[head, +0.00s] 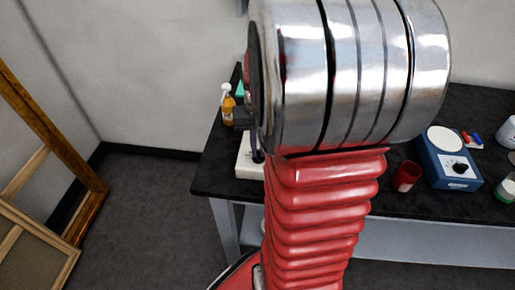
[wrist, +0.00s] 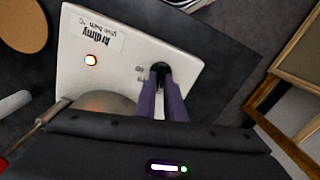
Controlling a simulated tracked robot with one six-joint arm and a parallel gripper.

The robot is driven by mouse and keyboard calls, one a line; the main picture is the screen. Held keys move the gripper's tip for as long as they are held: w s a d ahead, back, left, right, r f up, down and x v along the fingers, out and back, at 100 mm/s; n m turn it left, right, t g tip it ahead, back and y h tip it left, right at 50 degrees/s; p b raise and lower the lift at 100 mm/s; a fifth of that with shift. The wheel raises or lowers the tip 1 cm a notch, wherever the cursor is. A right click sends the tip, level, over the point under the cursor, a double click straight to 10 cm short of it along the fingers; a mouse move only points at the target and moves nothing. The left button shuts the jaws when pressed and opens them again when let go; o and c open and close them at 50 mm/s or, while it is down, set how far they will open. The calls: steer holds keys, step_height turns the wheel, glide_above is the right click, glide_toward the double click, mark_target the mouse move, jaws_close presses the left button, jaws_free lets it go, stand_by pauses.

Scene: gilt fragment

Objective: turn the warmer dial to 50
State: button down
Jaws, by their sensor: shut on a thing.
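The dial's pointer is hidden. In the head view the white warmer (head: 246,166) stands near the table's left end, partly behind my arm, with a purple finger of my gripper (head: 256,154) reaching down to it.
The dark table (head: 225,178) also bears an orange bottle (head: 228,110) behind the warmer, a red cup (head: 406,176) and a blue device with a white plate (head: 449,158) to the right. A wooden frame (head: 60,150) leans at the left. Floor between is clear.

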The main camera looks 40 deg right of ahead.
steer(key=shift+s+f, duration=0.1)
steer(key=c, duration=1.8)
jaws_free()
steer(key=shift+c, duration=0.2)
step_height(320, 180, up, 14)
steer(key=shift+f, duration=0.1)
